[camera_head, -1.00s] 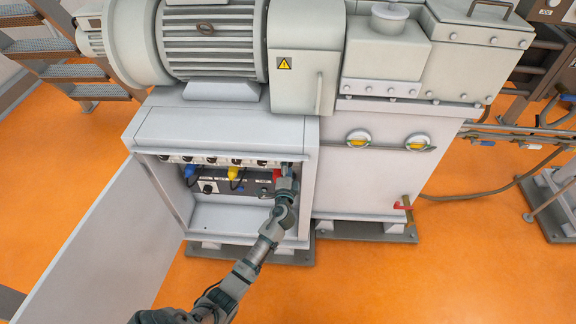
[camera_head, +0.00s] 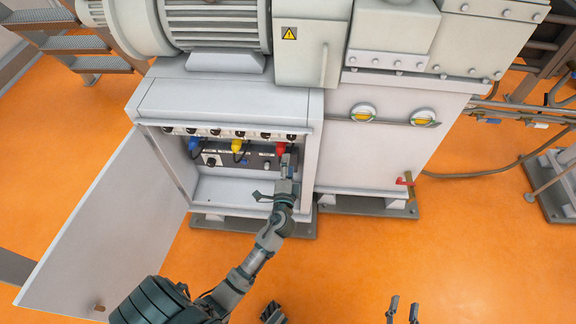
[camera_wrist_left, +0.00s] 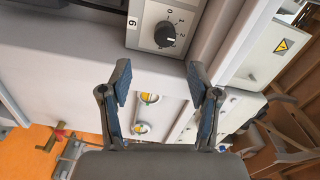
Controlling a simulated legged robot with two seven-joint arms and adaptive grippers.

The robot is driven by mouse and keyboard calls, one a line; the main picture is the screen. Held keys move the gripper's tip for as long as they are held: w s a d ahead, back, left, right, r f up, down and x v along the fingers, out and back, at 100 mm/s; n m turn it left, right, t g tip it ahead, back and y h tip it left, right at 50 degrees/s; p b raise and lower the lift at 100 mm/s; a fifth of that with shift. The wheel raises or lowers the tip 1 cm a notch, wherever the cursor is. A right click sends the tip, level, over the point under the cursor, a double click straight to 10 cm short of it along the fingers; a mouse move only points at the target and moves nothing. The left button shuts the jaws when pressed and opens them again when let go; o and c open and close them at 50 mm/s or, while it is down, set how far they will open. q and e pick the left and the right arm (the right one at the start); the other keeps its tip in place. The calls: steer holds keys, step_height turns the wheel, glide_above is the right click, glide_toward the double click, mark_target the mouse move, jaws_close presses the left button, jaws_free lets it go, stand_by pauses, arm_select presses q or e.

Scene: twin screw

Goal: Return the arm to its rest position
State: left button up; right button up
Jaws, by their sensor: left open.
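My left gripper (camera_head: 276,178) is open and empty in the head view, in front of the right side of the open cabinet. Its arm reaches up from the bottom of the picture. In the left wrist view the open fingers (camera_wrist_left: 158,82) stand wide apart with nothing between them. A black rotary knob (camera_wrist_left: 165,34) on a grey panel lies beyond them. My right gripper (camera_head: 403,308) shows only its two fingertips at the bottom edge of the head view; they stand apart with nothing between them.
The cabinet (camera_head: 230,103) holds a blue plug (camera_head: 193,143), a yellow plug (camera_head: 237,146) and a red plug (camera_head: 280,148) under a row of knobs. Its door (camera_head: 105,235) hangs open at the left. A red-handled valve (camera_head: 404,181) is at the right. Orange floor (camera_head: 470,250) is clear in front.

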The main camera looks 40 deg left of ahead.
steer(key=shift+w, duration=0.1)
stand_by(0.4)
